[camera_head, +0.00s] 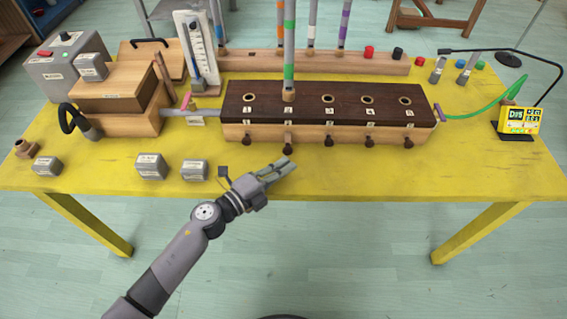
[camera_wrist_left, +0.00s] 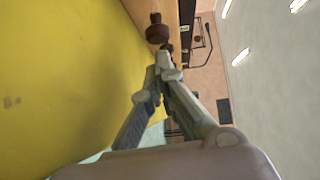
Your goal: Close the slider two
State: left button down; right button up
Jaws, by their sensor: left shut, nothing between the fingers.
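The dark-topped wooden box (camera_head: 350,112) has numbered holes and a row of dark knobs along its front. The knob of slider two (camera_head: 288,149) sits lower in the picture than its neighbours, so it seems to stick out further. My left gripper (camera_head: 287,166) is shut and empty, just in front of and below that knob, over the yellow table. In the left wrist view, a dark round knob (camera_wrist_left: 158,32) shows beyond the fingertips (camera_wrist_left: 166,62), with a small gap in the picture. I cannot tell for certain which knob that is. My right gripper is not in view.
A striped tube (camera_head: 289,50) stands in hole two. Small grey blocks (camera_head: 151,166) lie on the yellow table (camera_head: 400,175) left of my gripper. A bellows-like wooden box (camera_head: 118,95) stands at left, a yellow display (camera_head: 518,120) at right. The front right tabletop is clear.

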pick_arm(q)
jog(key=shift+w, duration=0.45)
jog(key=shift+w, duration=0.1)
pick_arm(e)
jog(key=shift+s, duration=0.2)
